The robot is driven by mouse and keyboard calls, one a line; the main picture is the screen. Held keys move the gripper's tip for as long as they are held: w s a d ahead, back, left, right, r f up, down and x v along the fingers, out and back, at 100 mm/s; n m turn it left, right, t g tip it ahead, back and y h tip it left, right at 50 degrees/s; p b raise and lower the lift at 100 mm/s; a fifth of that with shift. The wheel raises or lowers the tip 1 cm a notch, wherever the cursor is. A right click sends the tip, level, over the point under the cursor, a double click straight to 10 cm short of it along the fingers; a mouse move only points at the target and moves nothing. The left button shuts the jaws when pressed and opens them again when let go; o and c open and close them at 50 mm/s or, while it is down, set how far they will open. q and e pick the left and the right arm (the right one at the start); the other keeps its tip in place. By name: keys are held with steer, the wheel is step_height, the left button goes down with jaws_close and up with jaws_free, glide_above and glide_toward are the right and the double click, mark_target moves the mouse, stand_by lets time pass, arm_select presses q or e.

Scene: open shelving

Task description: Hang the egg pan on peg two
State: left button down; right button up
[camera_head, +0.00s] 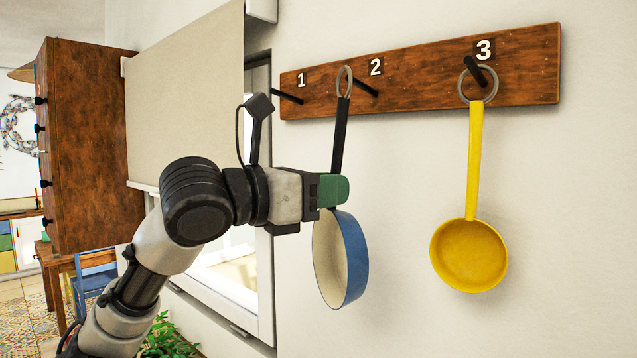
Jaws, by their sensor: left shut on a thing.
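The ring is at the tip of peg two (366,88). I cannot tell whether the ring is around the tip or just in front of it. Part of the lower handle is hidden by the gripper. My right gripper is not in view.
A wooden board (425,92) on the wall carries peg one (287,96), peg two and peg three (475,72). A yellow pan (470,255) hangs by its ring on peg three. A window with a blind (187,100) is to the left.

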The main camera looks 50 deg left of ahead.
arm_select(q)
steer(key=shift+w+r+p, duration=0.1)
steer(key=shift+w+p, duration=0.3)
steer(key=shift+w, duration=0.35)
steer(key=shift+w+a+p, duration=0.15)
steer(key=shift+w+p, duration=0.3)
steer(key=shift+w, duration=0.55)
steer(key=shift+w+f, duration=0.6)
steer(key=shift+w, duration=0.05)
steer(key=c, duration=1)
jaws_free()
steer(key=shift+c, duration=0.2)
steer(key=b+v, duration=0.8)
steer(key=v, duration=0.3)
